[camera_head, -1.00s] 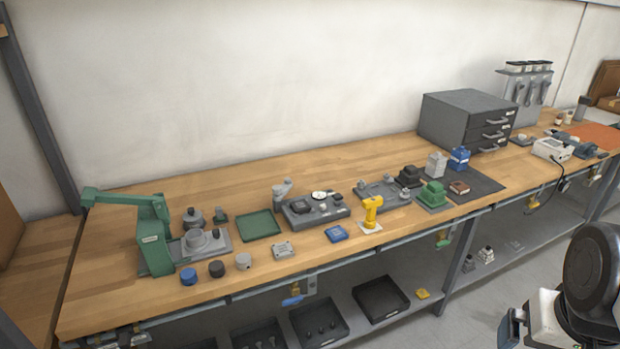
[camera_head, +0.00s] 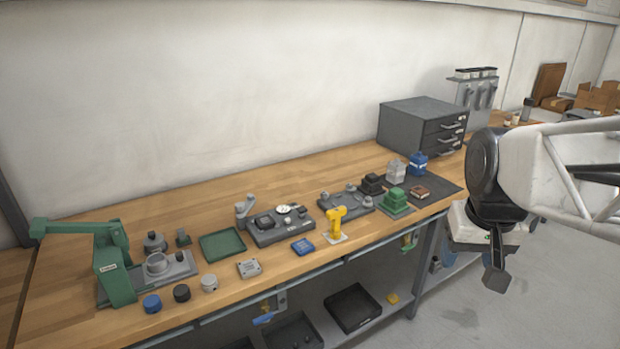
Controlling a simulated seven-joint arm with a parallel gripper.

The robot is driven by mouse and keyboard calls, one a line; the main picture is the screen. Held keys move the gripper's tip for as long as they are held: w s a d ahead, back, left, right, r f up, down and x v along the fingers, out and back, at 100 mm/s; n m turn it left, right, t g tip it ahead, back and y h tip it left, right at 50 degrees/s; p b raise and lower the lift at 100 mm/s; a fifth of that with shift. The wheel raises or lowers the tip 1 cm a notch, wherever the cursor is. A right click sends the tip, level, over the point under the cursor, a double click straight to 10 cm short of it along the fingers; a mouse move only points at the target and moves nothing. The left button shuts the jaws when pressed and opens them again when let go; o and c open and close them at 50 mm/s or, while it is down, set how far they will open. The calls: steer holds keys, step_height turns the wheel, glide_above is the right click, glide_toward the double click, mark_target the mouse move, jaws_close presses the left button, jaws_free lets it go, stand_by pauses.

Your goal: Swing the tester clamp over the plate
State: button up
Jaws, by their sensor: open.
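A dark grey tester-like fixture (camera_head: 281,226) with a round white dial stands on the bench near the middle. A light grey lever-like piece (camera_head: 244,208) stands upright at its left back corner. I cannot tell for sure which part is the clamp; it looks swung aside, off the fixture's flat top. A second grey plate (camera_head: 345,206) with several knobs lies to its right. My gripper (camera_head: 495,280) hangs open at the right, in front of the bench and well away from the fixture. Its fingers are seen nearly edge-on, with nothing visible in them.
A green press (camera_head: 113,275) stands at the left, beside a grey base with a ring. A grey drawer cabinet (camera_head: 408,124) stands at the back right. Bare wood lies behind the fixture.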

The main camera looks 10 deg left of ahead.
steer(key=w+a+r+n, duration=0.2)
steer(key=w+a, duration=0.7)
steer(key=w, duration=0.4)
steer(key=n+g, duration=0.2)
steer(key=n, duration=0.4)
glide_above(240, 204)
steer(key=f, duration=1.6)
steer(key=shift+d, duration=0.25)
steer(key=shift+a+f, duration=0.15)
steer(key=shift+a, duration=0.2)
steer(key=shift+f, duration=0.1)
steer(key=shift+f, duration=3.8)
jaws_close()
